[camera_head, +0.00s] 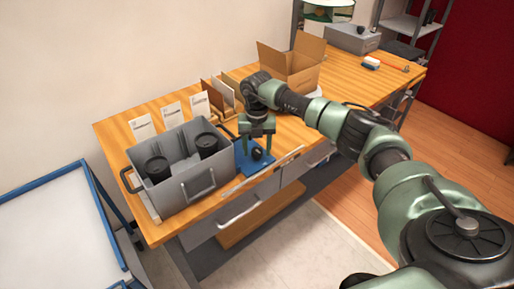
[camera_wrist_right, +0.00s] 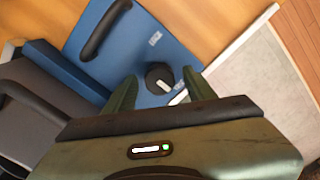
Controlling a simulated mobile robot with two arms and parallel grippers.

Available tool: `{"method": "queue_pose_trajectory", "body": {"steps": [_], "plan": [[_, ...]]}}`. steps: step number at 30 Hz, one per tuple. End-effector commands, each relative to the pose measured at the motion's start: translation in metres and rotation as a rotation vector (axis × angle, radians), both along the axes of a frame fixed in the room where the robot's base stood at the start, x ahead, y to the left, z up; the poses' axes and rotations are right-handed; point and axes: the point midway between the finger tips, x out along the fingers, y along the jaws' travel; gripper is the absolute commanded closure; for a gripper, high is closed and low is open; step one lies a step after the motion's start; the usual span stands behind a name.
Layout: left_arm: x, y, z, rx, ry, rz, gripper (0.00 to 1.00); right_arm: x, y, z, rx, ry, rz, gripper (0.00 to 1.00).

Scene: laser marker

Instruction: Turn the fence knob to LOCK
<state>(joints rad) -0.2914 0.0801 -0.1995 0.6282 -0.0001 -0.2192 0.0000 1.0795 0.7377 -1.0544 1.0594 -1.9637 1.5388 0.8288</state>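The black round fence knob (camera_head: 257,154) sits on a blue plate (camera_head: 243,168) at the table's front edge, right of the grey bin. In the right wrist view the knob (camera_wrist_right: 159,77) lies between my fingertips, with a small white label (camera_wrist_right: 155,38) beyond it and another pale mark near the right finger. My right gripper (camera_head: 256,146) points down over the knob. Its green fingers (camera_wrist_right: 158,92) are apart, one on each side of the knob, with visible gaps. I cannot tell their exact height. The knob's pointer direction is unclear. My left gripper is not in view.
A grey bin (camera_head: 190,188) with black cylinders stands close left of the plate. A curved black handle (camera_wrist_right: 103,30) rises from the plate. White cards (camera_head: 172,112) and an open cardboard box (camera_head: 292,65) stand behind.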

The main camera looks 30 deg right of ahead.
Motion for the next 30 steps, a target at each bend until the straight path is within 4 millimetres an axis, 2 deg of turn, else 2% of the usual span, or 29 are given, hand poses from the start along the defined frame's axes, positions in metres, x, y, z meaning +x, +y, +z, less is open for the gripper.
{"method": "queue_pose_trajectory", "body": {"steps": [1, 5, 6, 17, 23, 30], "plan": [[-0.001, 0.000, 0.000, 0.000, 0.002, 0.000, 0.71, 0.000, 0.000, 0.000, 0.000, 0.000, 0.000, 0.58], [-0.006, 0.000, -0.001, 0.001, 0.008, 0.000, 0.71, 0.000, 0.000, 0.000, 0.000, 0.000, 0.000, 0.95], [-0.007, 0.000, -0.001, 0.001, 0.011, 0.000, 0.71, 0.000, 0.000, 0.000, 0.000, 0.000, 0.000, 1.00], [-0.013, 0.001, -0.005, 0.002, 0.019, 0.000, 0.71, 0.000, 0.000, 0.000, -0.001, -0.001, 0.054, 1.00], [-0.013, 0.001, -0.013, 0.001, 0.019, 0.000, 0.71, 0.001, -0.001, -0.001, -0.001, -0.002, 0.175, 1.00], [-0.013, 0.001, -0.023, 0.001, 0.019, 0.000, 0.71, 0.001, -0.001, -0.001, -0.002, -0.002, 0.393, 1.00]]}}
